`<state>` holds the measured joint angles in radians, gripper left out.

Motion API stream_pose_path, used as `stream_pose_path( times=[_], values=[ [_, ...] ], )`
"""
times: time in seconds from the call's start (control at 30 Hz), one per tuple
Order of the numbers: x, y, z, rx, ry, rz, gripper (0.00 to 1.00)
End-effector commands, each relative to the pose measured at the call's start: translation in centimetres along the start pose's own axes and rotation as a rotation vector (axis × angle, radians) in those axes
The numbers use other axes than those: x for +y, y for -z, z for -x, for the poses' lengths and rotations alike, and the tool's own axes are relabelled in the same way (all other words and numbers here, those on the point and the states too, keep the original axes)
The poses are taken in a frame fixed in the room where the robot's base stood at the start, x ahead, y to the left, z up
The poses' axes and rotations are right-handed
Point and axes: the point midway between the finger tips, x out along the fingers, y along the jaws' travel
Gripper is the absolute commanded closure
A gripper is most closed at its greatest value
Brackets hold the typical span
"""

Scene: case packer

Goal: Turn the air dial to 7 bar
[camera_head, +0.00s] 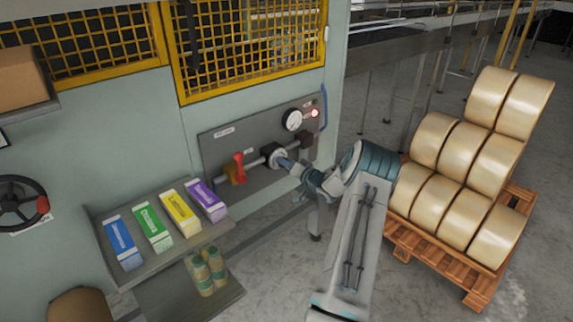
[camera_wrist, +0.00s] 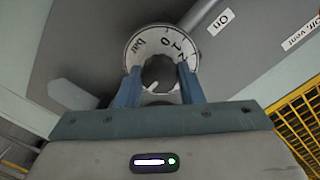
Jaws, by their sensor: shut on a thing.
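The air dial (camera_wrist: 136,52) is a white-grey ring with black numbers and the word "bar" around a dark knob (camera_wrist: 158,69). In the wrist view 0, 1 and 2 show at its upper right; the rest of the scale is hidden. A pale pointer mark sits at the knob's lower left. My gripper (camera_wrist: 158,84) is shut on the knob, one blue finger on each side. In the head view the dial (camera_head: 272,153) sits on the pipe of the grey panel, with my gripper (camera_head: 287,164) on it. A pressure gauge (camera_head: 292,120) is above right; its reading is too small to tell.
A red valve handle (camera_head: 239,166) is on the same pipe, left of the dial. A shelf with several cartons (camera_head: 180,218) juts out at lower left. A pallet (camera_head: 430,249) with large rolls stands at right.

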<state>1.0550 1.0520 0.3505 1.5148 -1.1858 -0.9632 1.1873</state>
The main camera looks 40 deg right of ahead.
Motion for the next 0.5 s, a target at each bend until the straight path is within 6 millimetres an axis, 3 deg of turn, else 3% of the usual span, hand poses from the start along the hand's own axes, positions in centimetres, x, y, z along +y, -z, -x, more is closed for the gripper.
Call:
stream_pose_path(
  times=[0.07, 0.1, 0.17, 0.5],
  values=[
    [0.02, 0.08, 0.03, 0.001, -0.001, 0.001, 0.89],
    [0.02, 0.08, 0.03, 0.001, -0.001, 0.001, 0.6],
    [0.02, 0.08, 0.03, 0.001, -0.001, 0.001, 0.44],
    [0.0, 0.0, 0.26, 0.0, 0.0, 0.001, 0.44]
  ],
)
